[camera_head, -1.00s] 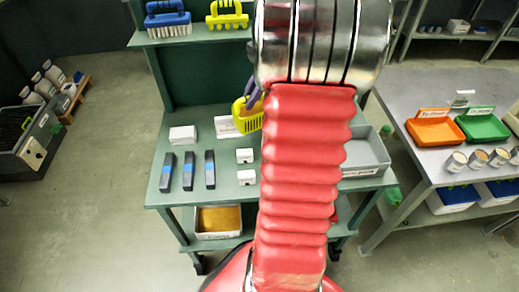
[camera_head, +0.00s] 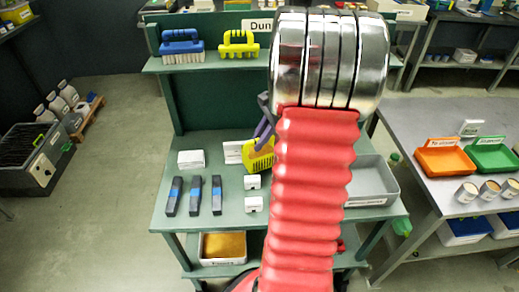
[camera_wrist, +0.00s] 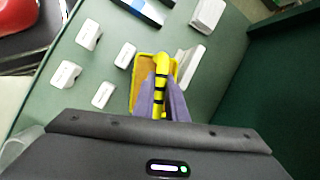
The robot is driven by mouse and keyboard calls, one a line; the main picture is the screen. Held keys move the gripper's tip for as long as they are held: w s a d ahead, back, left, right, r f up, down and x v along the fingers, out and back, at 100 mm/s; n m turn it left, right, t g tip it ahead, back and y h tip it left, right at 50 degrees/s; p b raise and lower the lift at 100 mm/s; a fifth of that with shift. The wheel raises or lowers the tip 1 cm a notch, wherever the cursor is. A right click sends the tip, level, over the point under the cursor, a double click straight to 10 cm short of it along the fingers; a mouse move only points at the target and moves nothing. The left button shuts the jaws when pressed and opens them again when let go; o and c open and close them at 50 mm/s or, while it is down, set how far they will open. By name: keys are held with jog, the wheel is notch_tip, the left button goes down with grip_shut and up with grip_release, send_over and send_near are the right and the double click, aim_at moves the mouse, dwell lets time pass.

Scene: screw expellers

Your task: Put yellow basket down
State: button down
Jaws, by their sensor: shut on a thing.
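The yellow basket (camera_head: 258,156) shows in the head view over the green workbench top, partly hidden behind my red arm. In the wrist view the yellow basket (camera_wrist: 139,70) has a yellow handle with black bands. My gripper (camera_wrist: 164,100) has purple fingers shut on that handle. It also shows in the head view (camera_head: 263,130), just above the basket. I cannot tell whether the basket's underside touches the bench top (camera_head: 220,222).
Small white blocks (camera_head: 252,182) and dark bars with blue bands (camera_head: 195,195) lie near the basket. A grey tray (camera_head: 372,180) stands right of my arm. An upper shelf (camera_head: 210,62) holds two brushes. Bare bench top lies between the bars and white blocks.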

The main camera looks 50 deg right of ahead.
jog(key=shift+s+f, duration=0.1)
jog(key=shift+f, duration=1.85)
jog(key=c, duration=1.8)
grip_release()
jog(key=shift+o, duration=0.2)
jog(key=shift+r, duration=0.1)
jog(key=shift+r, duration=0.1)
jog(key=v, duration=1.1)
jog(key=shift+r, duration=0.35)
jog(key=shift+s+d, duration=0.1)
